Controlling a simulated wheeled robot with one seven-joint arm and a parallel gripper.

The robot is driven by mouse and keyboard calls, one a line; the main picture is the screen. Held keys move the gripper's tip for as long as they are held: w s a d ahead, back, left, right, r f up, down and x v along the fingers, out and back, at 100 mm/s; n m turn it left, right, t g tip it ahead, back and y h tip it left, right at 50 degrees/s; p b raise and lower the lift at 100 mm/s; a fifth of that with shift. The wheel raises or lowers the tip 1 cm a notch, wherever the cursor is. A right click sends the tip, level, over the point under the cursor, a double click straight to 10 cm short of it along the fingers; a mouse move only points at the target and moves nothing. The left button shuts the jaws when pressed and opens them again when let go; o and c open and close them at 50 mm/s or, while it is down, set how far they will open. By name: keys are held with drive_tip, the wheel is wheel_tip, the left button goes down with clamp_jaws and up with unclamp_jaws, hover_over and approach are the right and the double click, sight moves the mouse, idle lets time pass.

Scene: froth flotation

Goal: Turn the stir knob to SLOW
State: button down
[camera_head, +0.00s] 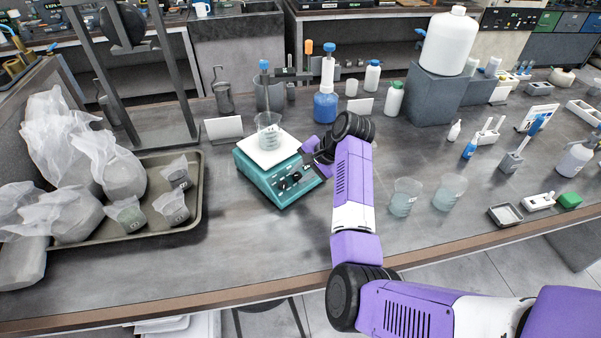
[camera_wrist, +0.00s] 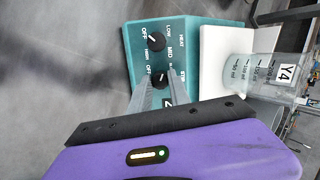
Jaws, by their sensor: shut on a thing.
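The teal hotplate stirrer (camera_head: 262,178) stands on the bench with a white top plate (camera_head: 262,155). Its front panel (camera_wrist: 140,62) fills the middle of the wrist view. The heat knob (camera_wrist: 156,41) is black with a white pointer line. The stir knob (camera_wrist: 159,78) is black and sits beside the STIR label. My gripper (camera_wrist: 160,82) has its grey fingers on either side of the stir knob, shut on it. The fingers partly hide the knob and its scale, and I cannot read its setting. A clear beaker (camera_head: 269,136) marked Y4 in the wrist view (camera_wrist: 252,72) stands on the plate.
A tray (camera_head: 200,190) with bagged samples and small cups lies left of the stirrer. A blue bottle (camera_head: 325,107) stands behind my arm. Two beakers (camera_head: 404,200) (camera_head: 450,194) stand to its right. The bench in front of the stirrer is clear.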

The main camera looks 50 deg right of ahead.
drive_tip(key=shift+m+t, duration=0.3)
drive_tip(key=shift+m, duration=1.7)
drive_tip(key=shift+s, duration=0.1)
drive_tip(key=shift+d, duration=0.1)
drive_tip(key=c, duration=1.2)
unclamp_jaws()
drive_tip(key=a+b+v, duration=0.1)
drive_tip(key=v, duration=0.6)
drive_tip(key=shift+s+d+r, duration=0.25)
drive_tip(key=shift+d+r, duration=0.05)
drive_tip(key=shift+d, duration=0.2)
